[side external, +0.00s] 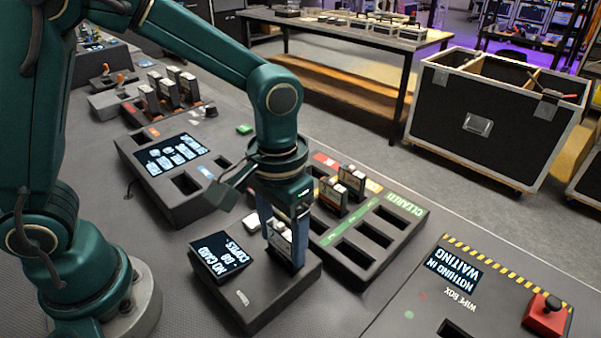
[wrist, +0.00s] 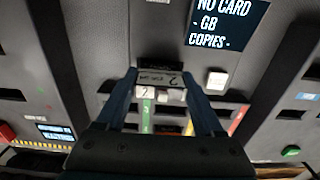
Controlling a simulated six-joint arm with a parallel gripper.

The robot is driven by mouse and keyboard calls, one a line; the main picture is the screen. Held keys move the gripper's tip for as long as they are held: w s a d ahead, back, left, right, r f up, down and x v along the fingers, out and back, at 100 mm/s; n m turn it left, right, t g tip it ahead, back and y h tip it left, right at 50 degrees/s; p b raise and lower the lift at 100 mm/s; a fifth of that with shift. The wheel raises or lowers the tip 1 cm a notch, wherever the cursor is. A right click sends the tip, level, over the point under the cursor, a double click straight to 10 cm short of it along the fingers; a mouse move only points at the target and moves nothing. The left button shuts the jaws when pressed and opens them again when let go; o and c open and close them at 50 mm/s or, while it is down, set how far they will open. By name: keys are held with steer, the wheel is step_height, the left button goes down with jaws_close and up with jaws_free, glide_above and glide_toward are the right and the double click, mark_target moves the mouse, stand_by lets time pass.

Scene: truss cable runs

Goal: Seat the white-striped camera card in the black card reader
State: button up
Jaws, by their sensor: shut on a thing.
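The black card reader (side external: 240,300) stands at the middle front, with a tilted screen (side external: 222,255) reading "NO CARD - GB COPIES -". The screen also shows in the wrist view (wrist: 228,22). My gripper (side external: 286,240) is over the reader's right end, pointing down, shut on a camera card (wrist: 160,88). The card is dark with a white label band bearing a "2", and sits between both fingers in the wrist view. Its lower end is at the reader's top, partly hidden by the fingers. I cannot tell how deep it is in the slot.
The green-labelled CLEARED tray (side external: 395,212) is just right of the gripper, with cards at its far left end and empty slots nearer. A wipe box panel (side external: 440,300) with a red button (side external: 545,313) is at the right. A screened slot unit (side external: 175,160) and card rack (side external: 165,100) are left.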

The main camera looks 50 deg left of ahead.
steer(key=shift+f, duration=0.35)
stand_by(0.4)
steer(key=o, duration=1.4)
steer(key=shift+r, duration=0.1)
steer(key=shift+r, duration=3.7)
